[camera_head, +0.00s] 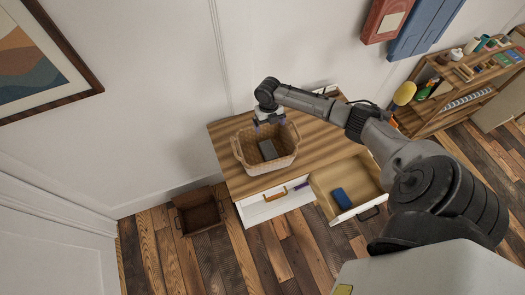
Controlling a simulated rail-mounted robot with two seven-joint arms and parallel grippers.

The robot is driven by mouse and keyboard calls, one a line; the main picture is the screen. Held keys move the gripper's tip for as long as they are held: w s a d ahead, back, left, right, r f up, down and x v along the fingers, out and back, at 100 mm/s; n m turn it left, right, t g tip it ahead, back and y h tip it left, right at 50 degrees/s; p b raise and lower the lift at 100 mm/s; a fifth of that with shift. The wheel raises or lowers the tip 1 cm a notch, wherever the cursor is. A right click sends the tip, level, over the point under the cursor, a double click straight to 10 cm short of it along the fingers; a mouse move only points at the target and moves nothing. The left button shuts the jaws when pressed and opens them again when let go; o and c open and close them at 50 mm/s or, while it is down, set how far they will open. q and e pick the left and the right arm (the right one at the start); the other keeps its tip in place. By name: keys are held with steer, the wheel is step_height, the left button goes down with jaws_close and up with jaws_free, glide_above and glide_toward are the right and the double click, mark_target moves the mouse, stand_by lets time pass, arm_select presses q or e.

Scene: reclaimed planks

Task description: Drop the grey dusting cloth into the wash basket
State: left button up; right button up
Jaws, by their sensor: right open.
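A woven wicker basket (250,158) stands on top of the wooden dresser. A dark grey folded piece, which looks like the dusting cloth (268,150), lies inside the basket. My right gripper (269,124) is open, fingers pointing down, over the back rim of the basket. It appears empty and apart from the grey cloth. My left gripper is not in view.
The dresser (223,133) has an open drawer (370,200) at front right holding a blue item (341,198). A dark brown crate (200,215) sits on the plank floor to the left. A wooden shelf unit (431,125) with several items stands at right.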

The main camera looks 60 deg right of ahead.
step_height(320, 180, up, 13)
steer(key=w+d+b, duration=0.1)
steer(key=shift+w, duration=0.15)
stand_by(0.8)
